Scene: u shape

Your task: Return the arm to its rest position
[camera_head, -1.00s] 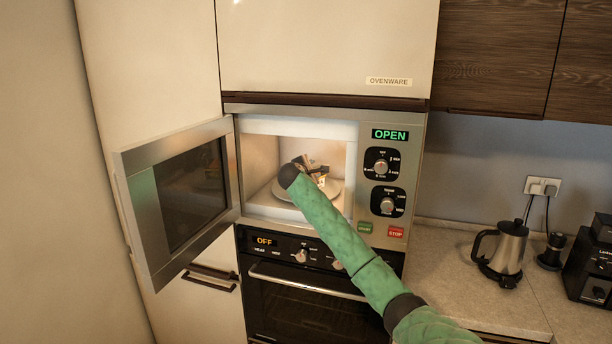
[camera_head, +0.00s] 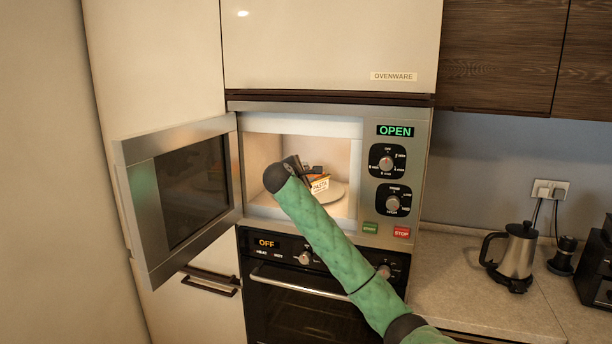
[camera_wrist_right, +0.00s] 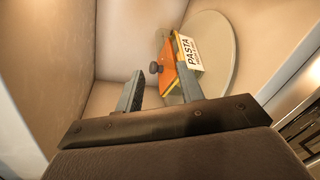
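My right arm, in a green sleeve, reaches into the open microwave (camera_head: 303,124) from the lower right in the head view. My right gripper (camera_head: 291,162) is inside the cavity, mostly hidden behind the wrist. In the right wrist view the right gripper (camera_wrist_right: 160,85) has its two fingers spread apart with nothing held between them. An orange and yellow item labelled PASTA (camera_wrist_right: 190,58) lies beyond the fingers on the round plate (camera_wrist_right: 222,70). In the head view the PASTA item (camera_head: 319,184) shows just right of the gripper. My left gripper is not in view.
The microwave door (camera_head: 180,200) is swung wide open to the left, beside my arm. The cavity walls (camera_wrist_right: 60,45) are close around the gripper. A control panel (camera_head: 392,180) is to the right. A kettle (camera_head: 515,255) stands on the counter (camera_head: 460,285).

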